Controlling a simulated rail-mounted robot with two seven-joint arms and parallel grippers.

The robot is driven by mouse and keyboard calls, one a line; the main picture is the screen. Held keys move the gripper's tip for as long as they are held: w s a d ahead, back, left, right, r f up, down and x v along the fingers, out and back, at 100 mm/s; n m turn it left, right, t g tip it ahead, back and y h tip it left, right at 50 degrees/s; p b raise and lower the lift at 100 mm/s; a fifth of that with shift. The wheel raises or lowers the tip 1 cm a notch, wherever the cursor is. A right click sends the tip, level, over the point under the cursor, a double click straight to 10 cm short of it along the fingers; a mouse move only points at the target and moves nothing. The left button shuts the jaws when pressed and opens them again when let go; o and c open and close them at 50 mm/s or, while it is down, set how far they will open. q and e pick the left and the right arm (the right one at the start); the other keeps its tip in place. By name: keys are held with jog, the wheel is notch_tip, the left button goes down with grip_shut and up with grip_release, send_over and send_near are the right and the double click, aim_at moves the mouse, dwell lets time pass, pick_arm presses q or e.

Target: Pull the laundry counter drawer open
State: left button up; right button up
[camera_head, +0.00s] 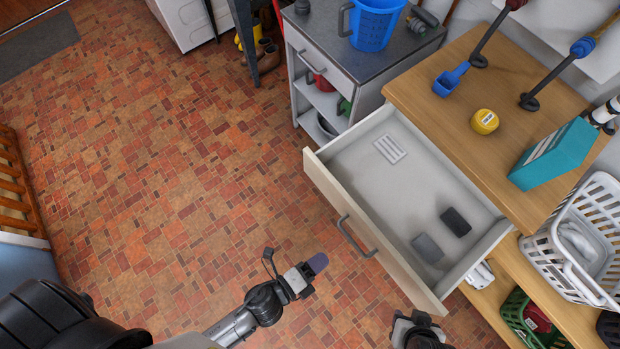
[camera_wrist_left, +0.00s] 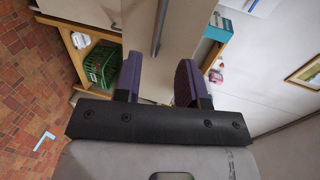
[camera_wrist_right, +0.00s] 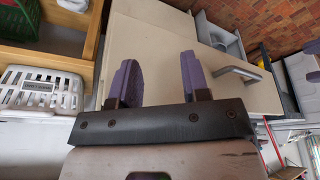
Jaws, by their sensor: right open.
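The laundry counter drawer (camera_head: 325,185) stands pulled well out from under the wooden counter top, its inside in plain view. Its grey bar handle (camera_head: 352,237) sits on the cream front and also shows in the right wrist view (camera_wrist_right: 238,73). My left gripper (camera_head: 316,264) is open and empty, below and left of the handle, apart from it. In the left wrist view a bar (camera_wrist_left: 158,28) on a pale panel lies beyond the parted fingers. My right gripper (camera_wrist_right: 158,80) is open and empty near the drawer's near corner; the handle lies right of its fingers.
The drawer holds two dark blocks (camera_head: 455,221) and a white slotted piece (camera_head: 390,149). On the wooden counter (camera_head: 440,85) are a blue scoop, a yellow tin and a teal box. A grey-topped cabinet (camera_head: 330,50) stands behind. The tiled floor at left is clear.

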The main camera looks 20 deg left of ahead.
pick_arm(q)
jog(key=shift+v, duration=1.3)
jog(key=s+a+f+n+g+y, duration=0.2)
jog(key=a+f+n+g+y, duration=0.15)
jog(key=a+n, duration=0.4)
jog(key=s+a+f+n+g+y, duration=0.2)
jog(key=a+n+g+y, duration=0.25)
jog(key=n, duration=0.55)
jog(key=w+a+r+n+g, duration=0.2)
jog(key=w+a+r+n, duration=0.15)
jog(key=a+r, duration=0.4)
notch_tip(320, 180, up, 39)
jog(key=s+d+p, duration=0.1)
jog(key=p, duration=3.6)
jog(key=shift+d+n+h, duration=0.3)
jog(key=shift+h, duration=0.1)
